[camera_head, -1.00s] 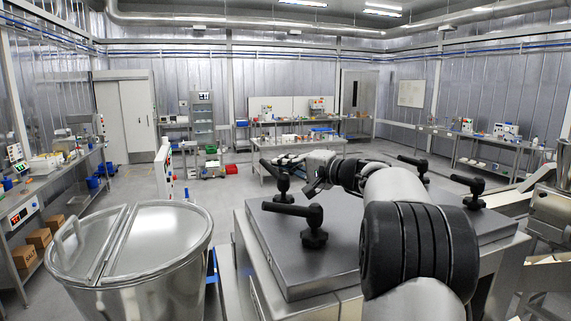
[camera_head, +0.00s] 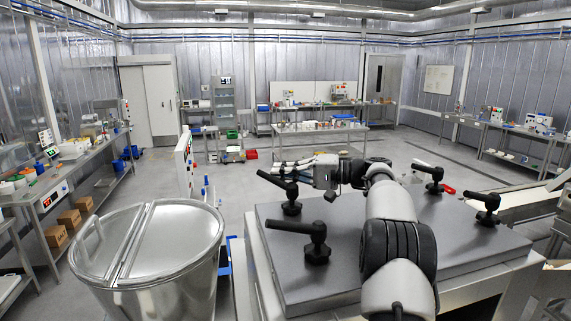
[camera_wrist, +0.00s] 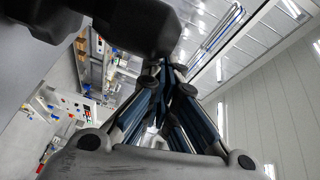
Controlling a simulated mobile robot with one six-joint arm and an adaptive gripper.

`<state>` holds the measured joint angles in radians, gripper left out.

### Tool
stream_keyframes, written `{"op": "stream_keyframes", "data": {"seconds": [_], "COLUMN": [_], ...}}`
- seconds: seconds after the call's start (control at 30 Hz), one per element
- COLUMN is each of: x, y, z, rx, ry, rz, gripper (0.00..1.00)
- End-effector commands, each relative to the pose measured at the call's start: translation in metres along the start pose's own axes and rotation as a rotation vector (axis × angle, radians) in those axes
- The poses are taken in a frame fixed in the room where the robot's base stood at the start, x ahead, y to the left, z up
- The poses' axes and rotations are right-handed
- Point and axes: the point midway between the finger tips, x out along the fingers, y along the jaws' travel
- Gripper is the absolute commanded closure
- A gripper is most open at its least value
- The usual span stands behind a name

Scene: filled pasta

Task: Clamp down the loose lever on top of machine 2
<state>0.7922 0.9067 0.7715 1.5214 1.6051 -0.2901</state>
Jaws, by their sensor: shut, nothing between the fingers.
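The machine with a flat grey top plate (camera_head: 345,285) stands in front of me in the head view. Several black clamp levers stand on it: back left (camera_head: 291,207), front left (camera_head: 317,250), back right (camera_head: 434,187) and front right (camera_head: 487,216). I cannot tell which is loose or see a machine number. My gripper (camera_head: 276,164) reaches left over the plate's back edge, just above and behind the back-left lever. In the wrist view my gripper (camera_wrist: 163,66) is shut and empty, its fingertips beside a large dark shape (camera_wrist: 140,25), probably a lever's handle. Whether they touch is unclear.
A steel lidded vat (camera_head: 150,260) stands left of the machine. A conveyor (camera_head: 520,200) lies to the right. A bench with crates (camera_head: 90,150) lines the left wall. Open floor lies behind the machine, before a back table (camera_head: 320,127).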

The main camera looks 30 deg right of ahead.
Motion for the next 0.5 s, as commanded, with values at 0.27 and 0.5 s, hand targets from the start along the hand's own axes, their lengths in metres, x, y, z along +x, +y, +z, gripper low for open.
{"op": "stream_keyframes", "data": {"seconds": [0.27,0.5], "x": [0.008,0.015], "y": [-0.003,-0.003], "z": [0.007,0.015], "rx": [0.0,-0.001], "ry": [0.002,0.003], "rz": [0.0,0.0], "gripper": [1.0,1.0]}}
